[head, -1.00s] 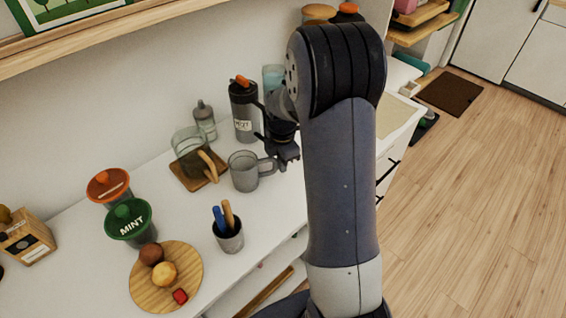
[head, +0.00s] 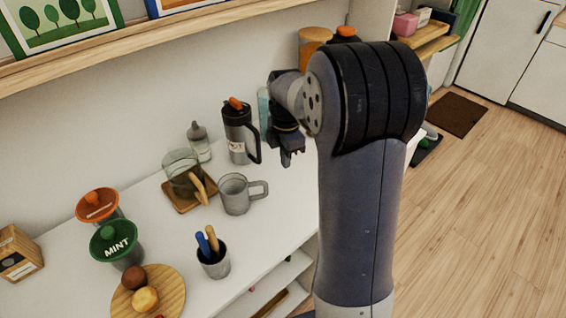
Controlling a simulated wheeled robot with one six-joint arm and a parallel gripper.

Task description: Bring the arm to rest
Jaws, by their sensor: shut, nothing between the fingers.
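My gripper (head: 291,158) shows in the head view at the end of my folded arm, beside my large dark arm joint. It hangs above the white counter (head: 265,215), to the right of the dark grey flask (head: 237,135) and apart from it. It is shut and holds nothing. My upper arm stands nearly upright and hides the right part of the counter.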

